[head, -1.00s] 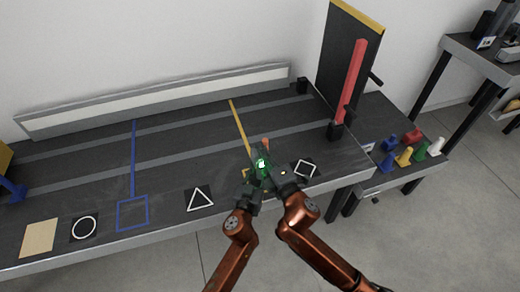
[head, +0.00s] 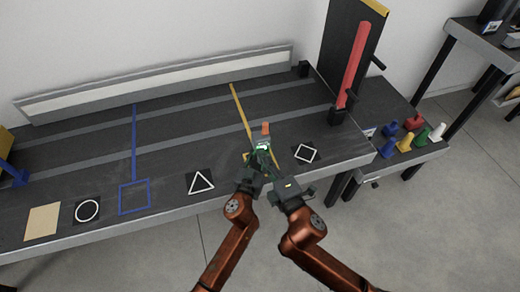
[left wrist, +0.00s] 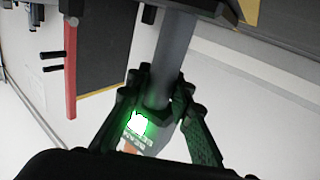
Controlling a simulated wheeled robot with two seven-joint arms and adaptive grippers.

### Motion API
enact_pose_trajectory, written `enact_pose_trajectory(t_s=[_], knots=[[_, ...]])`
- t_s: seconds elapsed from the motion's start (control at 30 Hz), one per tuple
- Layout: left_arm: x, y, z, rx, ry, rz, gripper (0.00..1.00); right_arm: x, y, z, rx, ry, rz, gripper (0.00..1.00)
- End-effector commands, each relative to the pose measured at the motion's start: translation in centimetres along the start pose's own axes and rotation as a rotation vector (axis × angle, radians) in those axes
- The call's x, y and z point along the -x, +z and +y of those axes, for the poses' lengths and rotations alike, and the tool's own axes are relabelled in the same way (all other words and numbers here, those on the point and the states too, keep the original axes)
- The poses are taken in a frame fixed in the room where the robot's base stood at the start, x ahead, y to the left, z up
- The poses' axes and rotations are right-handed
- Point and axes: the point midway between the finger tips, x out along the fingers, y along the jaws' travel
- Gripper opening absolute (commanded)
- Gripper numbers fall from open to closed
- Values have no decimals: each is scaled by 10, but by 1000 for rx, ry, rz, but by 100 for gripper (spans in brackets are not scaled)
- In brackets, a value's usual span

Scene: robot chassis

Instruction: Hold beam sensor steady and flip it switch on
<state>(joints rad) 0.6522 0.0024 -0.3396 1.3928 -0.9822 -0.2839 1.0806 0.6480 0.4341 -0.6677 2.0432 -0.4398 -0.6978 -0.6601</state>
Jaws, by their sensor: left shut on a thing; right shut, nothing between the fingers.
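The beam sensor shows an orange top (head: 266,128) and a small green-lit part (head: 263,147) near the table's front edge. In the left wrist view its grey post (left wrist: 174,62) runs between my left fingers, beside a bright green glow (left wrist: 137,122). My left gripper (head: 259,160) is shut on the sensor; it also shows in the left wrist view (left wrist: 152,125). My right gripper (head: 272,160) is shut and empty, close to the sensor on its right. The switch itself is too small to make out, and the grippers hide the sensor's lower part.
The dark table (head: 150,165) carries flat triangle (head: 201,182) and diamond (head: 306,153) cards and a blue outlined square (head: 134,197). A red bar (head: 356,63) stands upright before a dark panel at right. Several coloured pieces (head: 404,143) lie beyond. The table's middle is clear.

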Motion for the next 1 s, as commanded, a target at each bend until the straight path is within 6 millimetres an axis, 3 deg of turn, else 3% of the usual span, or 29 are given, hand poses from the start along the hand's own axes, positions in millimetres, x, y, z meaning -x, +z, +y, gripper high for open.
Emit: enact_pose_trajectory(t_s=[0.33, 0.37, 0.63, 1.0], knots=[[0, 1, -1, -1, -1, -1, 0, 0, 0, 0, 0, 0, 1, 0], [0, 1, -1, -1, -1, -1, 21, 0, 0, 0, 0, 0, 1, 0], [0, 0, 0, 0, -1, 0, 40, 0, 0, 0, 0, 1, 1, 0], [5, 0, 0, -1, -1, 1, 40, 0, 0, 0, 0, 1, 1, 0]])
